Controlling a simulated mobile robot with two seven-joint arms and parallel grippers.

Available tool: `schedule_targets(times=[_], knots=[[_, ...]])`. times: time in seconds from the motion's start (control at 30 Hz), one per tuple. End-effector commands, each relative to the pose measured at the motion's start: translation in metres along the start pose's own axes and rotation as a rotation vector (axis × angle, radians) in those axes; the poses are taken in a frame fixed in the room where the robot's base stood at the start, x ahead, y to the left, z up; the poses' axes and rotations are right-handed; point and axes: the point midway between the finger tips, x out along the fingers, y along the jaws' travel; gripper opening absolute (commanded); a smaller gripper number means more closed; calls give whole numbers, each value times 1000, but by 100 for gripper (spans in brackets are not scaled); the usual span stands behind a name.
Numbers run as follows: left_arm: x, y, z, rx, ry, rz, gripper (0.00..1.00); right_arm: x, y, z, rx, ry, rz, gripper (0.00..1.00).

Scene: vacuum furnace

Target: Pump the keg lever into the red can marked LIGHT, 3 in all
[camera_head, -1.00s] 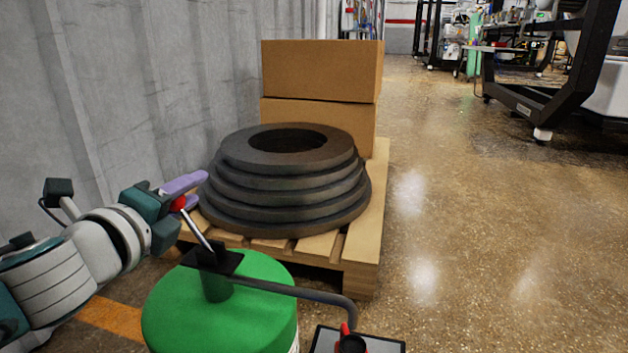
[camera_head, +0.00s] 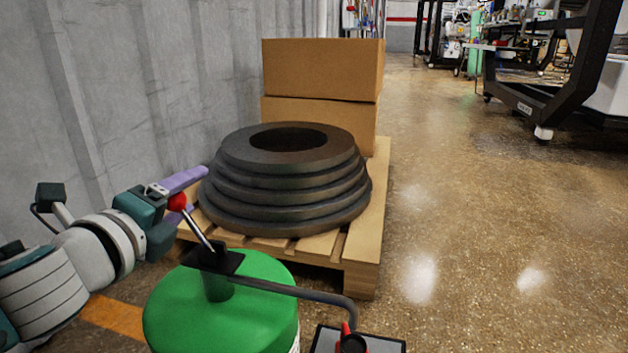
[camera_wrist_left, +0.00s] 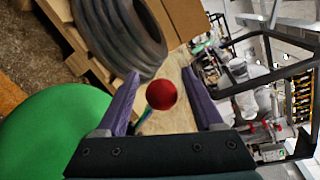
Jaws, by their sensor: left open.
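The green keg (camera_head: 228,310) stands at the bottom of the head view, with a pump lever (camera_head: 203,236) tilted up to the left, ending in a red ball knob (camera_head: 177,202). A dark spout pipe runs right from the keg top. A red can (camera_head: 352,343) shows only partly at the bottom edge, under the spout's end; its marking is hidden. My left gripper (camera_head: 186,197) is open at the knob. In the left wrist view the red knob (camera_wrist_left: 161,94) sits between the two spread purple fingers, apart from both. The keg (camera_wrist_left: 55,135) also shows there. My right gripper is not in view.
A wooden pallet (camera_head: 362,249) behind the keg carries stacked dark rings (camera_head: 285,185) and two cardboard boxes (camera_head: 320,70). A grey wall (camera_head: 150,90) stands at left.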

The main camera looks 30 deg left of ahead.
Motion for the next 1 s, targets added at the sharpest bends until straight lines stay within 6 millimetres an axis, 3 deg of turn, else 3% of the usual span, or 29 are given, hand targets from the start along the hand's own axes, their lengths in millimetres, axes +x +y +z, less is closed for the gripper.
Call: schedule_targets(times=[0.2,0.4,0.6,1.0], knots=[[-45,-1,1,-3,-1,7,69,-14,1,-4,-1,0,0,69],[-78,1,0,-4,-2,6,69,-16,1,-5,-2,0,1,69],[-88,0,1,1,-2,3,69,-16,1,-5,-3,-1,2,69],[-88,0,0,0,-1,2,69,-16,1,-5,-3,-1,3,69]])
